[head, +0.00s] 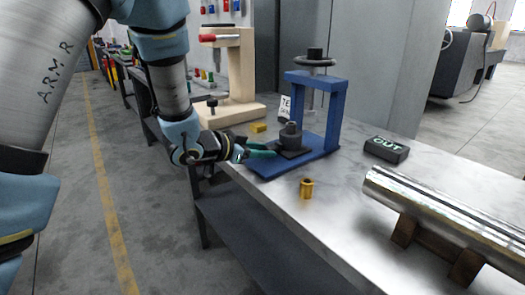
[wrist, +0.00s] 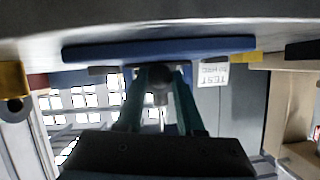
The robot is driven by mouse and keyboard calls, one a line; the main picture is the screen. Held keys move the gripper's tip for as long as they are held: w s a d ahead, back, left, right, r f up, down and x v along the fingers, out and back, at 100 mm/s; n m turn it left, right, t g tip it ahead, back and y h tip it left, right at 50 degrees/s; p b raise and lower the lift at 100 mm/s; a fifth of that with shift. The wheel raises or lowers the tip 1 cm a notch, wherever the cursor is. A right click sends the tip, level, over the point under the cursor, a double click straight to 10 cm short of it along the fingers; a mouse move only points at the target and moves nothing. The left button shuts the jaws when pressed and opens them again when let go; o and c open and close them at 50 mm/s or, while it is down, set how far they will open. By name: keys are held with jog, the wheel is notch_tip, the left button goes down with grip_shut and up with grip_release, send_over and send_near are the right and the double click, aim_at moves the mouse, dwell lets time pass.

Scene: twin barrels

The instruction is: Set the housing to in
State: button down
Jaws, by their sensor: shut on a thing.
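The housing is a dark grey stepped piece (head: 291,136) with a rounded top. It stands upright on a dark plate on the blue base (head: 268,170) of a blue press frame (head: 334,110), at the base's near left part. My gripper (head: 272,149) reaches in from the left, its green fingers low at the housing. In the wrist view, which is upside down, the fingers (wrist: 160,75) lie either side of the dark housing (wrist: 160,88) and are shut on it. The exact contact is partly hidden. A black block marked OUT (head: 387,149) lies right of the press.
A brass bushing (head: 307,188) stands in front of the base. A yellow block (head: 258,128) lies behind it. A wooden press (head: 236,75) and a TEST card (head: 285,107) are further back. A steel shaft (head: 450,215) on wooden supports fills the right front of the bench.

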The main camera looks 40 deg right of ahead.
aim_at(282, 142)
dwell(0.6)
jog(key=d, duration=0.7)
jog(key=shift+s+d, duration=0.15)
jog(key=shift+s, duration=0.05)
jog(key=shift+d+r, duration=0.1)
jog(key=shift+d, duration=0.05)
jog(key=c, duration=0.5)
grip_release()
jog(key=b+v, duration=0.1)
jog(key=v, duration=0.9)
jog(key=shift+s+a+r, duration=0.1)
jog(key=shift+a, duration=0.2)
